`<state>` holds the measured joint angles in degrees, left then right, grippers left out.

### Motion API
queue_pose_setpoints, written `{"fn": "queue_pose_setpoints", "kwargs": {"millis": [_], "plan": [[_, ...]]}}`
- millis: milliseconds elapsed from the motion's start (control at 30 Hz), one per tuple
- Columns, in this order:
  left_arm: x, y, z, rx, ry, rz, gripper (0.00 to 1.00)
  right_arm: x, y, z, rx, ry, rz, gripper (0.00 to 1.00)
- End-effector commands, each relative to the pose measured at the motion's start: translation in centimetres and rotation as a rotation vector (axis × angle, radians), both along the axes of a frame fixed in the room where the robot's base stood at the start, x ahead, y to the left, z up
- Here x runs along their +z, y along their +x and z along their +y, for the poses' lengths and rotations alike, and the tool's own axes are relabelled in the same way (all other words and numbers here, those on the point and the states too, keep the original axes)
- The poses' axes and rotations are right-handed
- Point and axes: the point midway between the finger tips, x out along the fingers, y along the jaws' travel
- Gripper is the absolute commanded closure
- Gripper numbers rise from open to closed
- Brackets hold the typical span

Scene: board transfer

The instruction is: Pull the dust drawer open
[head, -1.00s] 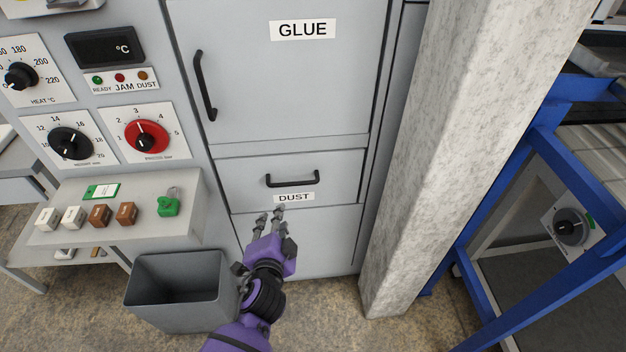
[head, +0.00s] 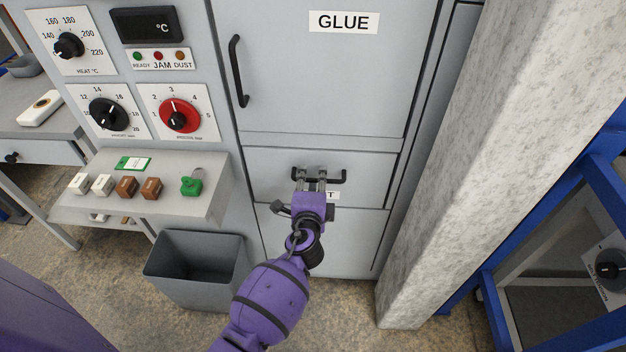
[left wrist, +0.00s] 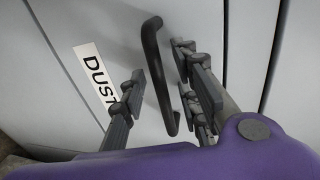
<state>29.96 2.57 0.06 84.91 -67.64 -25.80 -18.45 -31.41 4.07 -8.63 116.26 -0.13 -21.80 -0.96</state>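The dust drawer (head: 270,172) is a grey front below the GLUE door, flush with the cabinet. Its black bar handle (head: 338,177) runs across its upper part, and its DUST label is mostly hidden by my left gripper. My left gripper (head: 312,176) is at the handle. In the left wrist view the handle (left wrist: 153,70) passes between the open fingers (left wrist: 160,92), with one finger on the label (left wrist: 95,78) side and the others on the far side. I cannot see the fingers closed on it. My right gripper is not in view.
A grey bin (head: 195,268) stands on the floor left of the drawer. A shelf (head: 130,215) with several blocks and a green padlock juts out above it. A concrete pillar (head: 450,170) stands close on the right. The GLUE door (head: 320,80) is shut above.

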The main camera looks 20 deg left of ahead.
Motion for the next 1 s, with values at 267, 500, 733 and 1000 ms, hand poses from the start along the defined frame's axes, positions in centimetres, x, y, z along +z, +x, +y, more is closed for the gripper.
{"fn": "queue_pose_setpoints", "kwargs": {"millis": [267, 500, 733, 1000], "plan": [[-0.06, 0.30, 0.09, 0.000, -0.001, 0.000, 0.71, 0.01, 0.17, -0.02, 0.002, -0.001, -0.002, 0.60], [-0.06, 0.28, 0.08, 0.000, -0.001, 0.000, 0.98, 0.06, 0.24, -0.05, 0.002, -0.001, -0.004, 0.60], [-0.07, 0.27, 0.08, 0.000, -0.001, 0.000, 1.00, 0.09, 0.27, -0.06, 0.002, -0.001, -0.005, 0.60], [-0.11, 0.25, 0.06, 0.000, -0.001, 0.001, 1.00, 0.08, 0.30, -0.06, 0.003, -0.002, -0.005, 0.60]]}}
